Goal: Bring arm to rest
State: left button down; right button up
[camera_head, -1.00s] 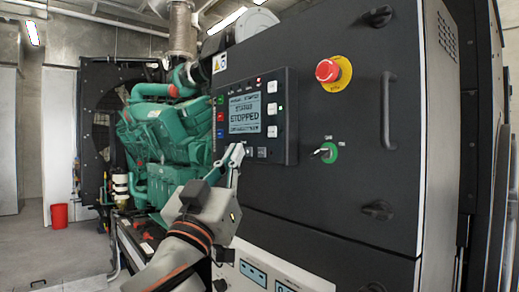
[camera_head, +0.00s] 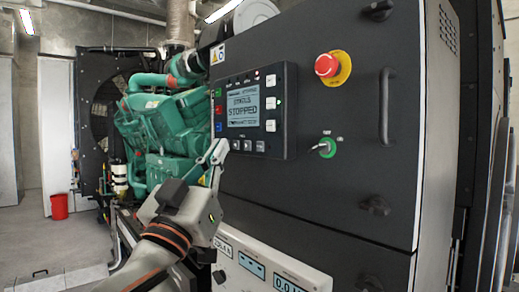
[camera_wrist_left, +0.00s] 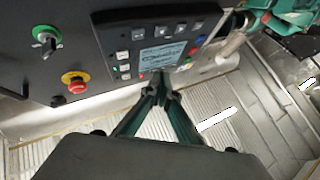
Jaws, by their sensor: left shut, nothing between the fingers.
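My left gripper (camera_head: 217,152) is shut and empty, in front of the dark cabinet (camera_head: 330,190), at the lower left of the control panel (camera_head: 250,110). The panel's display reads "STOPPED". In the left wrist view, the shut fingertips (camera_wrist_left: 157,88) lie just below the panel (camera_wrist_left: 160,55) in the picture; I cannot tell the exact gap. A red emergency stop button (camera_head: 326,65) on a yellow plate and a key switch (camera_head: 325,147) on a green plate are to the right of the panel. My right gripper is not in view.
A green engine (camera_head: 165,130) stands behind and left of the cabinet. A cabinet handle (camera_head: 386,105) juts out at the right. A lower white meter panel (camera_head: 270,275) sits below. A red bucket (camera_head: 59,206) stands on the open floor at far left.

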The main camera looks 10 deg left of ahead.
pick_arm(q)
jog(key=w+a+f+m+g+y, duration=0.1)
jog(key=a+f+g+y, duration=0.25)
jog(key=f, duration=1.35)
jog(key=w+a+f+g+y, duration=0.15)
jog(key=a+f+g, duration=0.35)
jog(key=f, duration=1.2)
jog(key=s+a+f+m+g+y, duration=0.1)
jog(key=s+a+f+m+g, duration=0.15)
jog(key=s+f, duration=0.65)
jog(key=s+a+f+m+g+y, duration=0.1)
jog(key=s+a+f+g, duration=0.4)
jog(key=f, duration=0.5)
jog(key=s+a+f+m+g+y, duration=0.1)
jog(key=s+a+f+m+g, duration=0.1)
jog(key=s+f, duration=0.75)
jog(key=w+d+f+n+t+h, duration=0.2)
jog(key=d+f+h, duration=0.5)
jog(key=d+f, duration=0.7)
jog(key=shift+d+f+n+t+h, duration=0.2)
jog(key=shift+d+n+t+h, duration=0.1)
jog(key=shift+d+n+t, duration=0.5)
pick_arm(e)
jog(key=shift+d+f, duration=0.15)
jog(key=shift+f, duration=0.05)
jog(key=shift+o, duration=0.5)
